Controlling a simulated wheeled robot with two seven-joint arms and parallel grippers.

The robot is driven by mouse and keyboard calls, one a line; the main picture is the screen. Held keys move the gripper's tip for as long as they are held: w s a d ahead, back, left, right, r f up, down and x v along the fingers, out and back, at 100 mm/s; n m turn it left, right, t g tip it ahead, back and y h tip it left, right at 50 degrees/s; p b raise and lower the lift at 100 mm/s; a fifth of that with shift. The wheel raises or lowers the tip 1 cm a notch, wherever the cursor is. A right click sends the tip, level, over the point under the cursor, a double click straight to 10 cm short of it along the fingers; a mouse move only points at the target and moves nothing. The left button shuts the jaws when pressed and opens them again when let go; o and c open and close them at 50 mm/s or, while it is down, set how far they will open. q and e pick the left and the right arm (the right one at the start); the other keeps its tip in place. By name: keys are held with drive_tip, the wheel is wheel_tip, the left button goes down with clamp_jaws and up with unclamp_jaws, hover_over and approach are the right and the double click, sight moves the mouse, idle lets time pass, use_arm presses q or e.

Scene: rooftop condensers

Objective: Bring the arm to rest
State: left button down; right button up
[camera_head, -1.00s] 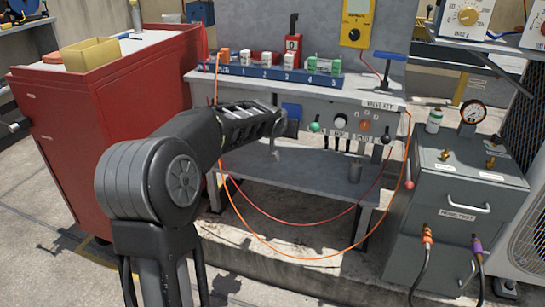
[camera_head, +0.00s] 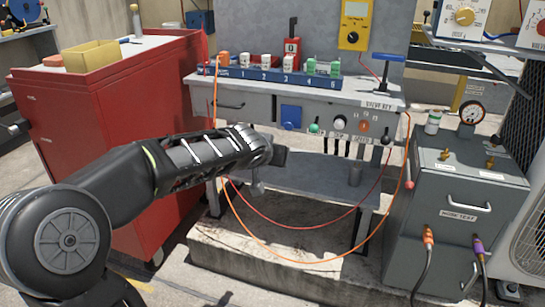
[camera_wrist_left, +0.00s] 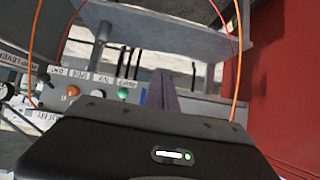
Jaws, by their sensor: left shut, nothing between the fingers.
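My left arm comes in from the lower left in the head view, its forearm reaching across in front of the workbench. My left gripper (camera_head: 280,157) is at its end, in front of the bench's open lower part and below the blue square on its front panel. In the left wrist view the fingers (camera_wrist_left: 172,92) are together, with nothing between them. They stand apart from the bench as far as I can tell. My right arm is not in view.
The grey workbench (camera_head: 240,102) carries a blue numbered rack (camera_head: 265,75). Knobs line its front. An orange hose (camera_head: 262,243) loops below. A red cabinet (camera_head: 110,110) stands left, close behind my forearm. A grey box with gauge (camera_head: 455,200) stands right.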

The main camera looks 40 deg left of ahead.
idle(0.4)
